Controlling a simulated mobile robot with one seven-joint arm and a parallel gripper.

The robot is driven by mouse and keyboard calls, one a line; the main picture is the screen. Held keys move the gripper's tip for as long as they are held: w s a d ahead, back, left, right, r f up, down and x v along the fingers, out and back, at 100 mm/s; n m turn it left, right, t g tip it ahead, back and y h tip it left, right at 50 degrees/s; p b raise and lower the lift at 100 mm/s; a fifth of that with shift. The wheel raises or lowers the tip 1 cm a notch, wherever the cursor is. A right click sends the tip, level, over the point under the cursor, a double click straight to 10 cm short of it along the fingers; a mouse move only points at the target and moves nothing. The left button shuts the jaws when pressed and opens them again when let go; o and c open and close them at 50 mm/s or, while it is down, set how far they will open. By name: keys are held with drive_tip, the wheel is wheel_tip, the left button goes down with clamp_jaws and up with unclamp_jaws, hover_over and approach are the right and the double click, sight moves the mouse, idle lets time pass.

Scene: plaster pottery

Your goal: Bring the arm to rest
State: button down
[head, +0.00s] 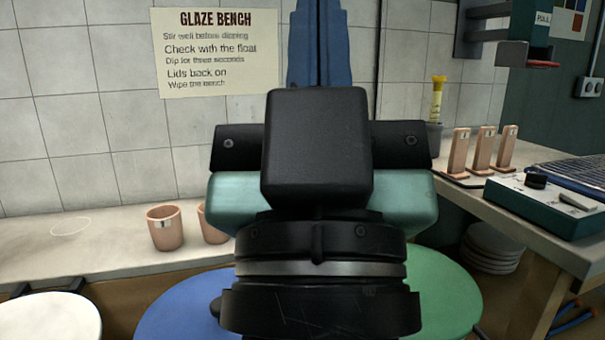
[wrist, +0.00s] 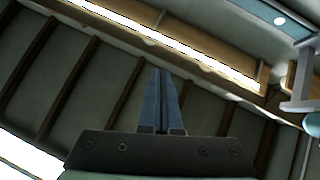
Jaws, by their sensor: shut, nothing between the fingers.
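My gripper (head: 322,40) stands upright in the middle of the head view, its blue fingers pointing up in front of the tiled wall. The fingers are together with nothing between them. In the wrist view, the shut fingers (wrist: 161,85) point up toward the ceiling beams and a bright light strip. My wrist hides the middle of the bench in the head view.
Pink cups (head: 165,227) stand on the bench (head: 110,245), one partly hidden behind my gripper. Pink test tiles (head: 480,150) and a green control box (head: 545,203) are at right. Blue (head: 185,310), green (head: 450,290) and white (head: 55,318) round tops are in front.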

wheel_tip(320, 180, up, 39)
drive_tip(key=a+y+p, duration=0.1)
drive_tip(key=p, duration=3.6)
drive_tip(key=shift+a, duration=0.25)
drive_tip(key=shift+s+a, duration=0.1)
